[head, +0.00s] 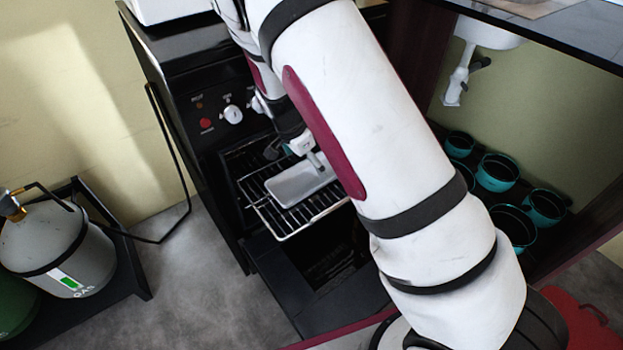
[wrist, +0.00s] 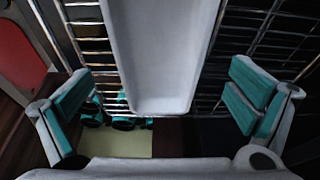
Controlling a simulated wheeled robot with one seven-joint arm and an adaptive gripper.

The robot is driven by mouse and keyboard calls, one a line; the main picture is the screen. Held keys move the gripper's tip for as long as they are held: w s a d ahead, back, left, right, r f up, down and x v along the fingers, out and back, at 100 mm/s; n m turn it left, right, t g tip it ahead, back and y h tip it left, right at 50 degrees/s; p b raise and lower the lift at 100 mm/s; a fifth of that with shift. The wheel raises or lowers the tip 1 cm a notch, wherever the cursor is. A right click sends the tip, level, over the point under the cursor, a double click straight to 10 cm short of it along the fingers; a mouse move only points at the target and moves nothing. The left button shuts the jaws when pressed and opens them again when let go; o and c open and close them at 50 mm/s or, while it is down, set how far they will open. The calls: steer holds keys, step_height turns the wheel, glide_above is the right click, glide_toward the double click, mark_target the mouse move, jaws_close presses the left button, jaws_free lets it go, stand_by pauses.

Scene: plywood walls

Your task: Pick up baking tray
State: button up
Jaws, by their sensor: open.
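The baking tray (head: 300,184) is a pale grey, long shallow tray. It lies on a wire oven rack (head: 284,222) that extends out of the black oven. In the wrist view the baking tray (wrist: 160,60) runs down from the top between the fingers. My gripper (wrist: 160,105) is open, with a teal-padded finger on each side of the tray and a gap to both. In the head view my gripper (head: 300,150) is at the tray's far end, partly hidden by my arm. I cannot tell whether it touches the tray there.
The black oven (head: 207,110) has knobs above the rack and its door (head: 300,290) is open below. Several teal pots (head: 497,172) stand in the open cabinet at right. A gas cylinder (head: 62,245) is at left. Grey floor (head: 215,300) is clear between cylinder and oven.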

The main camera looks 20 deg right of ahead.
mark_target(314, 178)
steer(key=b+x, duration=0.1)
steer(key=x, duration=0.3)
steer(key=shift+f, duration=0.25)
steer(key=shift+c, duration=0.2)
steer(key=c, duration=1.3)
steer(key=shift+r, duration=0.15)
